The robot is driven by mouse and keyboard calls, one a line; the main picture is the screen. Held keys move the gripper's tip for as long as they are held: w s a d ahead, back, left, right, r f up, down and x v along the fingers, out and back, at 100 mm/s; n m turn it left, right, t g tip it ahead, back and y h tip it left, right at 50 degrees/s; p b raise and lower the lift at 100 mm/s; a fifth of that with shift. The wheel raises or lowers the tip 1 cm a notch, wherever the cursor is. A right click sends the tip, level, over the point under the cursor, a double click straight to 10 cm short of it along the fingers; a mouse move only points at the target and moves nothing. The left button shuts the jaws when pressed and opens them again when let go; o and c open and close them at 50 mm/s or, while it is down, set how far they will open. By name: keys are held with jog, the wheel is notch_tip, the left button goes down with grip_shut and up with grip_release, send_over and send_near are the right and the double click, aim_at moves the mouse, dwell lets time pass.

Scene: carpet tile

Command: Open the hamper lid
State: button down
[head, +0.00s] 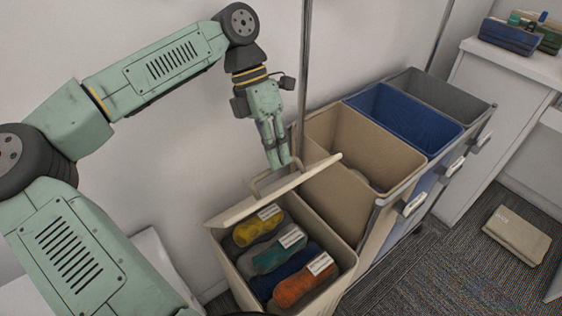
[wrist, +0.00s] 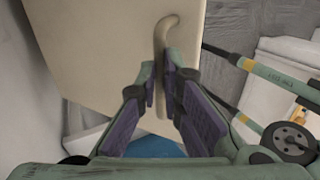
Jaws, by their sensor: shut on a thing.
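The hamper (head: 340,293) is a beige bin at the front of a row of bins. Its beige lid (head: 237,207) is raised and tilted over the back of the opening, so the contents show. My gripper (head: 279,165) is above the lid, with its fingers down at the lid's handle (head: 262,184). In the wrist view, my gripper (wrist: 163,95) is shut on the curved beige handle (wrist: 162,45), which stands out from the lid (wrist: 100,50). Rolled bundles in yellow, teal, blue and orange (head: 300,287), some with white labels, lie inside the hamper.
A taller beige bin (head: 335,200), a blue bin (head: 400,115) and a grey bin (head: 440,95) stand behind, in a wheeled frame with a metal pole (head: 304,60). A white counter (head: 525,72) is at right. A folded beige cloth (head: 516,235) lies on the carpet.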

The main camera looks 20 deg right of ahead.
jog(key=shift+w+a+f, duration=0.25)
jog(key=shift+w, duration=0.25)
jog(key=shift+w+a+f, duration=0.2)
jog(key=shift+w+a, duration=0.05)
jog(key=shift+w, duration=0.25)
jog(key=c, duration=2.2)
grip_release()
jog(key=o, duration=0.3)
jog(key=shift+w+f, duration=0.25)
jog(key=shift+o, duration=1.1)
jog(key=shift+r, duration=0.1)
jog(key=shift+s+r, duration=0.1)
jog(key=shift+r, duration=0.05)
notch_tip(320, 180, up, 10)
jog(key=shift+s+d, duration=0.1)
